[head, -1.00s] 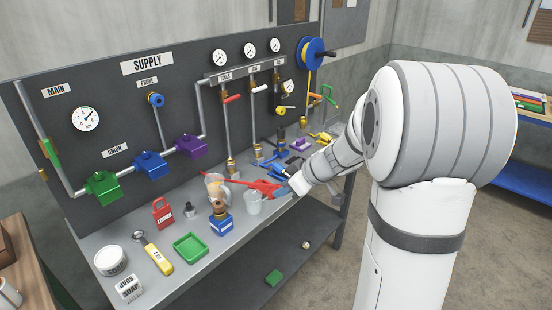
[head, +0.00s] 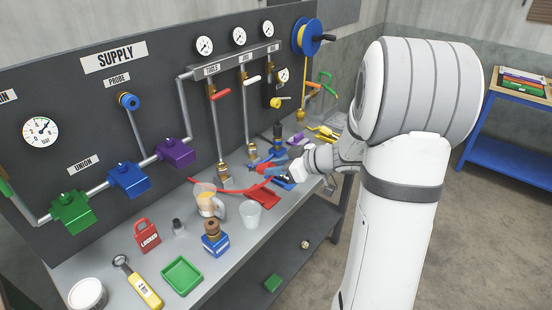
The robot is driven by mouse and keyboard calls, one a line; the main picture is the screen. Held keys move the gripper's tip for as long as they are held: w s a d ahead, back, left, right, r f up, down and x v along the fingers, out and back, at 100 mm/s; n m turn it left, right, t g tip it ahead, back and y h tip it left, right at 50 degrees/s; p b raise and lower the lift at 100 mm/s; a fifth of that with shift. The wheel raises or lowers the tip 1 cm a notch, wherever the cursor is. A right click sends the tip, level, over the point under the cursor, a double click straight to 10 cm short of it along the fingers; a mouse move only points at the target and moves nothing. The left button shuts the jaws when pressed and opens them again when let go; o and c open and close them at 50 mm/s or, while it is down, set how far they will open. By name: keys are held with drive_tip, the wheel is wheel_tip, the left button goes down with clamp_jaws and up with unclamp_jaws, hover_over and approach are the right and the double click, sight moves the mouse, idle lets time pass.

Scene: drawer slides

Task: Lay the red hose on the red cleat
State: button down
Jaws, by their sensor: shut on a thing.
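My gripper (head: 270,169) is over the far part of the bench, behind the clear cup. A red piece shows at its fingertips, which I take to be part of the red hose (head: 222,186). The gripper looks shut on it, but the fingers are small and partly hidden by the wrist. The hose stretches left from there, low over the bench behind the jug. A flat red piece (head: 262,196), likely the red cleat, is just in front of the gripper. Whether hose and cleat touch, I cannot tell.
A clear jug (head: 207,201) and a clear cup (head: 251,214) stand close in front. A blue piece (head: 284,183) is beside the gripper. The pipe panel with valves rises behind. A green tray (head: 182,275) and a red lock (head: 147,235) are nearer.

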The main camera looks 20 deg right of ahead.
wheel_tip(320, 180, down, 4)
drive_tip(key=shift+a+f+b, duration=0.15)
drive_tip(key=shift+f+b, duration=0.1)
drive_tip(key=shift+b, duration=0.1)
wheel_tip(320, 180, down, 2)
drive_tip(key=b, duration=0.5)
drive_tip(key=shift+f, duration=0.2)
drive_tip(key=shift+f+b, duration=0.25)
drive_tip(key=shift+b, duration=0.65)
drive_tip(key=shift+f+b, duration=0.25)
drive_tip(key=shift+b, duration=0.2)
drive_tip(key=shift+f+b, duration=0.3)
drive_tip(key=shift+b, duration=0.95)
